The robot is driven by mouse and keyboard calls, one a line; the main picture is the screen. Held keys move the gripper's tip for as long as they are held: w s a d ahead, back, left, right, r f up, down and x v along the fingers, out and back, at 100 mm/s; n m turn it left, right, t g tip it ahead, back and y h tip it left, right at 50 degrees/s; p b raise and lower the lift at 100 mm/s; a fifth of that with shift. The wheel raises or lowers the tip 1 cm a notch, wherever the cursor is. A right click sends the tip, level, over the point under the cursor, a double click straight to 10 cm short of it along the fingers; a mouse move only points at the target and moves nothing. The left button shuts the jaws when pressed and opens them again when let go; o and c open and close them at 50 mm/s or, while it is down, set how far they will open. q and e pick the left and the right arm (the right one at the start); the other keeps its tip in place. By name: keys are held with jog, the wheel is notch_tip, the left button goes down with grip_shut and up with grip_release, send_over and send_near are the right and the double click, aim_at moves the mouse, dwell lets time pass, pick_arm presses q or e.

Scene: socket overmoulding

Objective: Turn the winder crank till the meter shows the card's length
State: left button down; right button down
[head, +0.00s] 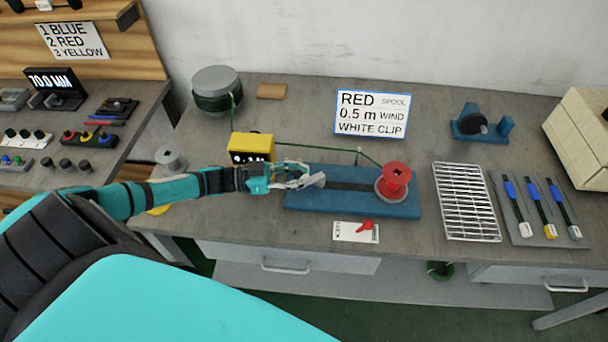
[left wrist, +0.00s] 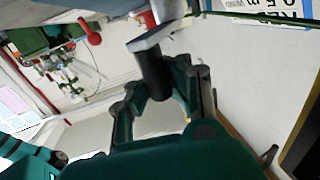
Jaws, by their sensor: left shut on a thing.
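The winder is a blue base (head: 350,208) with a red spool (head: 396,178) upright at its right end. My left gripper (head: 300,181) is at the winder's left end, shut on the crank handle. In the left wrist view the black crank handle (left wrist: 153,78) stands between the fingers, below the grey crank arm (left wrist: 153,38). The yellow meter (head: 251,145) stands just behind the gripper; its dark display is too small to read. The card (head: 370,114) reads RED spool, 0.5 m wind, WHITE clip. My right gripper is not in view.
A green cord runs from the drum (head: 217,90) past the meter to the spool. A small white card with a red piece (head: 355,231) lies in front of the winder. A wire rack (head: 466,202) and a tray of cables (head: 540,210) lie to the right.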

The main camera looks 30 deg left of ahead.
pick_arm(q)
jog(key=shift+s+a+f, duration=0.15)
jog(key=shift+s+f, duration=0.15)
jog(key=shift+f, duration=0.05)
jog(key=c, duration=1.2)
grip_release()
jog(key=shift+s+a+r, duration=0.25)
jog(key=shift+s+a, duration=0.05)
jog(key=shift+s, duration=0.05)
jog(key=shift+o, duration=0.2)
jog(key=shift+w+d, duration=0.2)
jog(key=shift+w, duration=0.1)
jog(key=shift+v, duration=3.8)
jog(key=shift+c, duration=0.3)
